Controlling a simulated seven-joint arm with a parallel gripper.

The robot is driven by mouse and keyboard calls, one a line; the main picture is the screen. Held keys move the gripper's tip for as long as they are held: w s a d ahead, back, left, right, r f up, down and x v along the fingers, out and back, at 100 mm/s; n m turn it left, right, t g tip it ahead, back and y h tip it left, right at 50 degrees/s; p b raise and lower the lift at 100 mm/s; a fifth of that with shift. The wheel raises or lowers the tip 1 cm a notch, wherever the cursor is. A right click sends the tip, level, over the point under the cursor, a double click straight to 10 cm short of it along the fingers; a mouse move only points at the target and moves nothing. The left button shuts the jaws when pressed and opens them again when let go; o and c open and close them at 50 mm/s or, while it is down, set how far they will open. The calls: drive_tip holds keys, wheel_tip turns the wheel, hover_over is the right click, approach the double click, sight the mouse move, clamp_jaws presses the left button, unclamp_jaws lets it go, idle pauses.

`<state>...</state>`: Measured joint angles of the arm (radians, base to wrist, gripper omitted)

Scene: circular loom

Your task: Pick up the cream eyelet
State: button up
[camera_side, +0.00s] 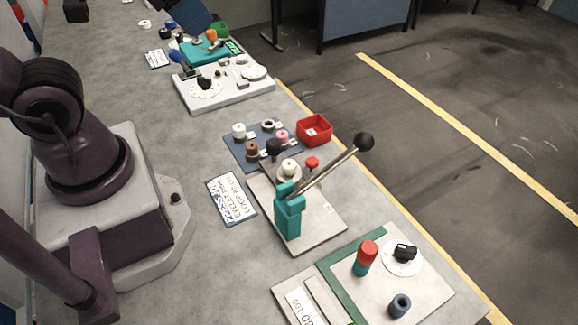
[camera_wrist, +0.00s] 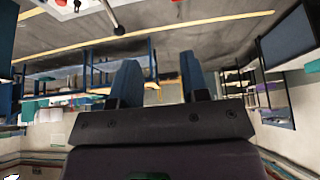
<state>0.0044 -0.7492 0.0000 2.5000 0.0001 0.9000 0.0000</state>
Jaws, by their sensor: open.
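In the side view, a cream, ring-topped piece (camera_side: 289,168) sits behind the teal lever press (camera_side: 290,215), close to its long handle. A paler, whitish piece (camera_side: 238,131) stands on the dark blue mat (camera_side: 237,151). I cannot tell for sure which of these is the cream eyelet. My gripper (camera_wrist: 160,74) shows in the wrist view with two blue fingers apart and nothing between them. It points out across the room, away from the pieces. Its fingers are not seen in the side view, and no cream piece is clear in the wrist view.
The press handle ends in a black knob (camera_side: 364,142) above the bench's right side. Brown, black and pink pieces stand on the mat, beside a red bin (camera_side: 314,128). A printed card (camera_side: 231,197) lies left of the press. A board with a red-topped teal stamp (camera_side: 365,257) is in front.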

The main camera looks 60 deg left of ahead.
wheel_tip(320, 180, down, 4)
drive_tip(key=w+d+g, duration=0.2)
drive_tip(key=n+g, duration=0.4)
drive_tip(key=n, duration=1.1)
hover_over(289, 163)
drive_tip(key=f, duration=2.1)
drive_tip(key=shift+w+a+f, duration=0.1)
drive_tip(key=shift+w+a, duration=0.1)
drive_tip(key=f, duration=0.4)
drive_tip(key=shift+s+d, duration=0.2)
drive_tip(key=shift+s, duration=0.05)
drive_tip(key=shift+f, duration=0.7)
drive_tip(key=shift+c, duration=0.4)
